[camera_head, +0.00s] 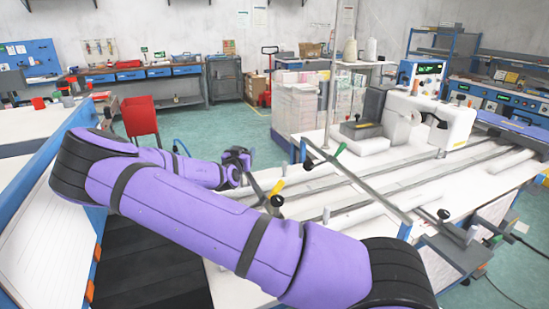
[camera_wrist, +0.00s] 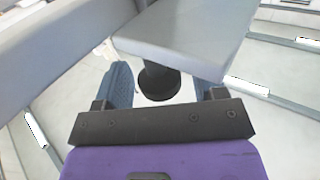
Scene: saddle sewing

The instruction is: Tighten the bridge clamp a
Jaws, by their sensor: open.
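In the wrist view, a black round knob (camera_wrist: 158,82) on a short dark stem hangs below a grey metal bar (camera_wrist: 190,35). It looks like part of a bridge clamp; no label shows which one. My gripper (camera_wrist: 162,88) is open, with one blue-padded finger on each side of the knob. There are gaps to both fingers, and the bar covers part of the right finger. In the head view, my purple arm reaches over the near left of the white table (camera_head: 420,170). A yellow handle (camera_head: 277,187) and a black knob (camera_head: 277,201) show close to my wrist.
A white sewing machine (camera_head: 445,118) stands behind.

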